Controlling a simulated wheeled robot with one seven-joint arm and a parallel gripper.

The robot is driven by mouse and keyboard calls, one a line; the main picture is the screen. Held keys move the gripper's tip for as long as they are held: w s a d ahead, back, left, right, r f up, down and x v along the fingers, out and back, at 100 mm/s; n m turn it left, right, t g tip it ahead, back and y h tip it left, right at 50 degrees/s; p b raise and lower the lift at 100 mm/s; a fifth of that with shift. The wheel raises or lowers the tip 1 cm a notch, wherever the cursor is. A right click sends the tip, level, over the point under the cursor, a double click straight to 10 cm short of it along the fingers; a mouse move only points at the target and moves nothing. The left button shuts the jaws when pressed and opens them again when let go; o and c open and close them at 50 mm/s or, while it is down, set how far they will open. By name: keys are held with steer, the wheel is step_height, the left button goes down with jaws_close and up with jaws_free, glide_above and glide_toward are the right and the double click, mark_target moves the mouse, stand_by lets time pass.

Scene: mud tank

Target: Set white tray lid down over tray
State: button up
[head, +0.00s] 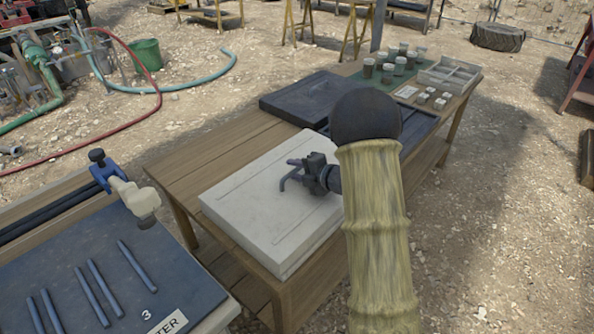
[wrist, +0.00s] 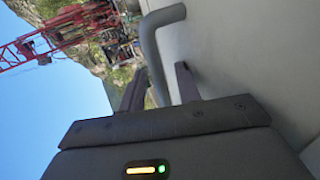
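The white lid (head: 262,205) lies flat and level over the white tray (head: 292,272) on the wooden bench, with a thin seam line along their front edge. A grey bent handle stands on the lid; in the wrist view the handle (wrist: 153,45) passes between my two fingers. My gripper (head: 293,174) is low over the middle of the lid. In the wrist view my gripper (wrist: 160,90) has its fingers apart, with a gap on both sides of the handle. My arm hides the lid's right side.
A black lid or tray (head: 308,98) lies behind the white one, beside a dark tray (head: 418,130) partly hidden by my arm. Cups (head: 390,68) and a divided box (head: 450,74) stand at the bench's far end. A dark board (head: 120,270) with rods is at lower left.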

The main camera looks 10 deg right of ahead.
steer(key=shift+r+p, duration=0.55)
steer(key=shift+p, duration=0.05)
steer(key=v, duration=1.2)
steer(key=shift+f, duration=0.15)
